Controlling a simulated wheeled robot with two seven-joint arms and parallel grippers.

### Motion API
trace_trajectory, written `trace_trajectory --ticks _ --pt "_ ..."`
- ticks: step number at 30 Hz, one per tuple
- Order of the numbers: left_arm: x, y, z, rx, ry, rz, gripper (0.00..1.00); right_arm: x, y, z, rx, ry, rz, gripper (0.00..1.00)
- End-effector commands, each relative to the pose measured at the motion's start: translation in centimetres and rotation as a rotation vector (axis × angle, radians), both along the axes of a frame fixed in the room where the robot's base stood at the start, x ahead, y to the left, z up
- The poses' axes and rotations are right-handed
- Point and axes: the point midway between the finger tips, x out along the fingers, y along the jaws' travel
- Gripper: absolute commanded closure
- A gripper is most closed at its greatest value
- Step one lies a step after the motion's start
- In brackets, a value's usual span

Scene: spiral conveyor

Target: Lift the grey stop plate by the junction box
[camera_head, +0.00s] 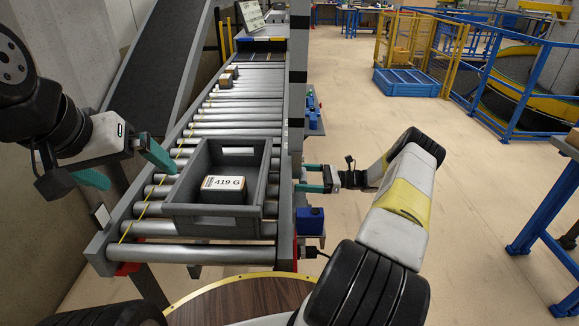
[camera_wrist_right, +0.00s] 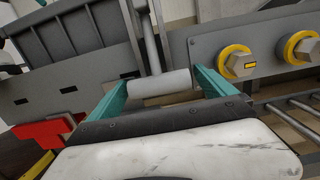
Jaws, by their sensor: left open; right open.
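The blue junction box (camera_head: 311,220) is mounted on the right side of the conveyor's near end. My right gripper (camera_head: 300,178) is open beside the conveyor's right rail, just beyond the box. In the right wrist view, a light grey horizontal bar (camera_wrist_right: 160,83) with an upright rod above it lies between the teal fingers (camera_wrist_right: 163,78). The fingers are not closed on it, and I cannot tell whether it belongs to the stop plate. No separate stop plate is clear in the head view. My left gripper (camera_head: 140,177) is open and empty, left of the grey crate.
The grey crate (camera_head: 215,227) holds a box labelled 419 G (camera_head: 223,188) on the near rollers (camera_head: 150,228). Yellow-ringed bolts (camera_wrist_right: 236,62) protrude from the grey side rail. Floor to the right is open.

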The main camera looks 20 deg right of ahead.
Motion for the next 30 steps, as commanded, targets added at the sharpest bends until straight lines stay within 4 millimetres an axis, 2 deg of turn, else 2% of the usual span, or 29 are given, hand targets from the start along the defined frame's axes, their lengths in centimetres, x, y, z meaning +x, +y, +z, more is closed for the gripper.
trace_trajectory --ticks 15,30 --pt "0.0 0.0 0.0 0.000 0.000 0.000 0.00 -1.7 -6.8 -0.7 -0.001 0.000 0.000 0.05" --pt "0.0 0.0 0.0 0.000 0.000 0.000 0.00 -1.9 -7.3 -0.7 0.000 0.001 0.002 0.05"
